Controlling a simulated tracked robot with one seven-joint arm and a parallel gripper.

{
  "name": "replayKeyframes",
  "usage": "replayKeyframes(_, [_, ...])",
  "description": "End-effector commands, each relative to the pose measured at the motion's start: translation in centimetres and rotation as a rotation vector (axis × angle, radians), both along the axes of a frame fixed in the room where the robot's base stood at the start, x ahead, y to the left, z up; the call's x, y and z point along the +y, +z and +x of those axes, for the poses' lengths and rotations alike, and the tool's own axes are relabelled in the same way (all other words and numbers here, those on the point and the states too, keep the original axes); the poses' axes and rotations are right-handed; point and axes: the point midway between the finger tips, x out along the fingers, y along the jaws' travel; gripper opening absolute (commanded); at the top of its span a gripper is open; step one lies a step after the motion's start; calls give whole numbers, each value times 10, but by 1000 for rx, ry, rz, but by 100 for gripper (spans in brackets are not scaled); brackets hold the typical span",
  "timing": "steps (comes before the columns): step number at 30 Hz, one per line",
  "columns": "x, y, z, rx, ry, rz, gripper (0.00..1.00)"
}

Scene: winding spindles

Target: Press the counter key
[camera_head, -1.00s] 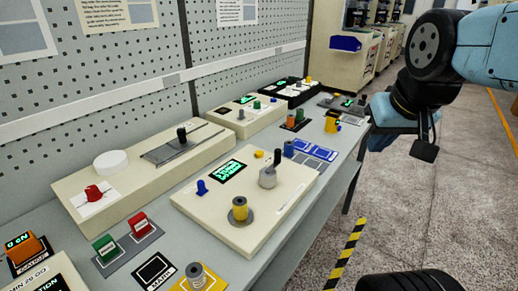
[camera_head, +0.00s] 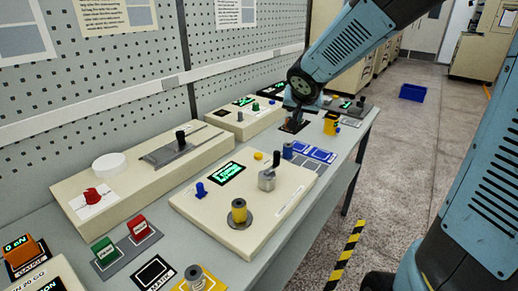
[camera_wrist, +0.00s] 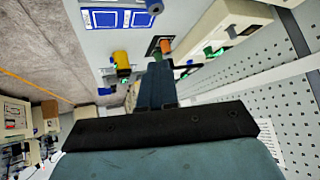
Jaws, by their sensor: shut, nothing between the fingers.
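No thing here carries a readable label naming it the counter key. A cream winder box (camera_head: 215,220) on the bench has a green-lit display (camera_head: 222,174), a small yellow button (camera_head: 258,156), a blue knob (camera_head: 200,190) and a grey crank-like part (camera_head: 267,178). A yellow spool (camera_head: 239,211) stands on its front part. My gripper (camera_head: 293,122) is beyond this box, low over the far part of the bench. In the wrist view my gripper (camera_wrist: 157,72) shows as shut, narrow fingers, with an orange spool (camera_wrist: 165,46) just past their tips.
A yellow spool (camera_head: 331,122) and a blue spool (camera_head: 287,151) stand near my gripper, beside blue-marked cards (camera_head: 316,153). A second cream box (camera_head: 243,122) with green buttons lies behind. The pegboard wall (camera_head: 110,60) bounds the back; the floor side is open.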

Motion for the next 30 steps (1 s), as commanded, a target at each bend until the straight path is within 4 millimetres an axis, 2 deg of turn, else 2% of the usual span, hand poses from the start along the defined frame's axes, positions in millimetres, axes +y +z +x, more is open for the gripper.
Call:
replayKeyframes(1, [12, -11, 13, 2, 13, 42, 0])
replayKeyframes(6, [57, -38, 44, 5, 53, 206, 0])
replayKeyframes(12, [95, -57, 60, 31, 87, 356, 0])
replayKeyframes(18, [107, -62, 65, 41, 94, 412, 0])
replayKeyframes(30, [106, -63, 65, 42, 93, 413, 0])
